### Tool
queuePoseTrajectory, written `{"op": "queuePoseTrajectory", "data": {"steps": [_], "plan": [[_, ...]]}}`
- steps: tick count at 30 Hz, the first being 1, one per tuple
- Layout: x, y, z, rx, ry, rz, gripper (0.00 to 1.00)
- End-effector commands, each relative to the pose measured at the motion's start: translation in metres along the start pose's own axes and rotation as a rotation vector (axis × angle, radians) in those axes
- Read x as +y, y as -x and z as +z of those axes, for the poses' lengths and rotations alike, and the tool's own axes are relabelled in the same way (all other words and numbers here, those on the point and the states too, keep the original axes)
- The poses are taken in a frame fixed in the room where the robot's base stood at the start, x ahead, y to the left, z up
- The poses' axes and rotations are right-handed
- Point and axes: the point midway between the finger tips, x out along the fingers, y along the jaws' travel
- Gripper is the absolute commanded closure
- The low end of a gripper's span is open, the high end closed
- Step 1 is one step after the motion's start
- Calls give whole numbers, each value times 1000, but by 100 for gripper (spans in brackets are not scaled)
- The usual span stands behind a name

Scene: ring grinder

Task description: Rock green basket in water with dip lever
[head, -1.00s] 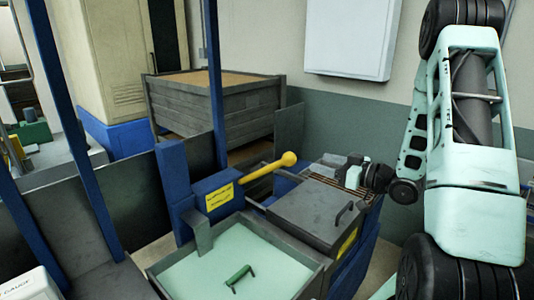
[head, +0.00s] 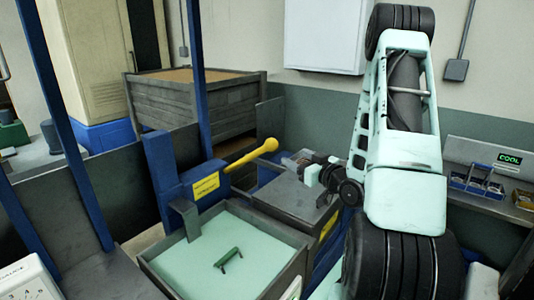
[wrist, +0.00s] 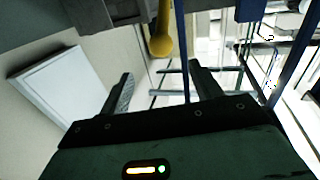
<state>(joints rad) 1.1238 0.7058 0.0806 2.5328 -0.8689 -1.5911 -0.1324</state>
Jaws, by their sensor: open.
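The dip lever (head: 246,157) is a yellow bar with a round knob, rising to the right from a blue post with a yellow label. Below it is a tank of pale green water (head: 215,262). The green handle (head: 229,258) of the basket shows at the water's surface; the rest of the basket is hidden. My gripper (head: 306,174) is to the right of the lever knob, apart from it, over the grey lidded box. In the wrist view my gripper (wrist: 160,92) is open and empty, with the yellow knob (wrist: 160,44) beyond the fingers.
A grey lidded box (head: 290,197) stands right of the water tank. A blue upright post (head: 197,80) stands left of the lever. A large grey crate (head: 195,105) is behind. A shelf with a blue tray (head: 475,188) and a "COOL" display is at the right.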

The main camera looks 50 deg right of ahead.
Motion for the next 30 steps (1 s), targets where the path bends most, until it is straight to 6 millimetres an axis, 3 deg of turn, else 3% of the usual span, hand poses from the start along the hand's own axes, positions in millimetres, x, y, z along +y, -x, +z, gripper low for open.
{"op": "queuePoseTrajectory", "data": {"steps": [8, 10, 21, 30], "plan": [[-3, -8, 5, 5, 2, 4, 36], [-3, -26, -3, 2, -3, -1, 36], [-3, -104, -4, 3, -3, 0, 36], [-2, -146, -2, 1, -3, 3, 36]]}}
